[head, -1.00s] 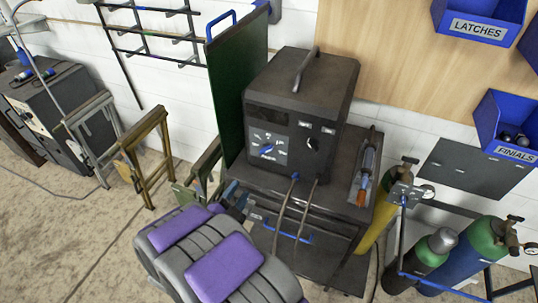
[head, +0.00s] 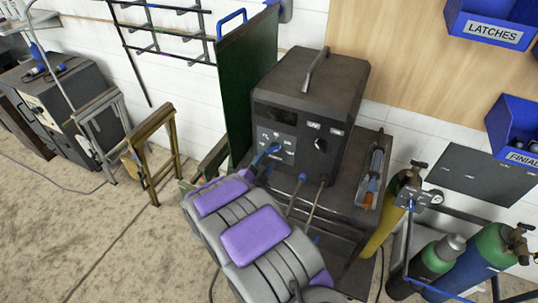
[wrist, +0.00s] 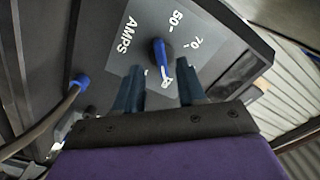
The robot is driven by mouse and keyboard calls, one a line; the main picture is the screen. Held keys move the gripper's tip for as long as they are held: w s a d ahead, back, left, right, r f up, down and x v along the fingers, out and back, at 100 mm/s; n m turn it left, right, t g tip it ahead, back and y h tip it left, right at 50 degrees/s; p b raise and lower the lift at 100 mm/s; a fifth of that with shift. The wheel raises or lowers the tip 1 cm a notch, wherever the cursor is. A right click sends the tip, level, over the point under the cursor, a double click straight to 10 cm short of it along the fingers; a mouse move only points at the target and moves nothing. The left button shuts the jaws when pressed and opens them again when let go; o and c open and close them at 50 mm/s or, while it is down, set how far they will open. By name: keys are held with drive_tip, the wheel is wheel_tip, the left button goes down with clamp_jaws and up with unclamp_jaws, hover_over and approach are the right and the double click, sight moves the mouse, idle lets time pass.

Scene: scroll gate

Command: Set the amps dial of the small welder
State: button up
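The small welder (head: 308,88) is a dark box with a top handle on a cart. Its grey amps panel shows in the wrist view (wrist: 125,48), with "AMPS", "50" and "70" readable. The blue amps dial (wrist: 161,62) has a whitish mark at its end nearest my gripper. My gripper (wrist: 160,86) is open, one dark blue finger on each side of the dial's near end, with gaps visible. In the head view my gripper (head: 268,158) is at the panel and partly covers it. Contact with the dial cannot be told.
A second dark knob (head: 320,144) is on the welder's right front. Cables (head: 298,194) hang from the front below the panel. A green screen (head: 248,85) stands close on the left. A torch (head: 374,170) lies on the cart's right side, with gas cylinders (head: 440,262) beyond.

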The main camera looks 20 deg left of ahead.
sight(271, 152)
drive_tip(key=shift+w+d, duration=0.15)
drive_tip(key=shift+w, duration=1)
drive_tip(key=shift+w+d, duration=0.1)
drive_tip(key=shift+w, duration=1)
clamp_jaws()
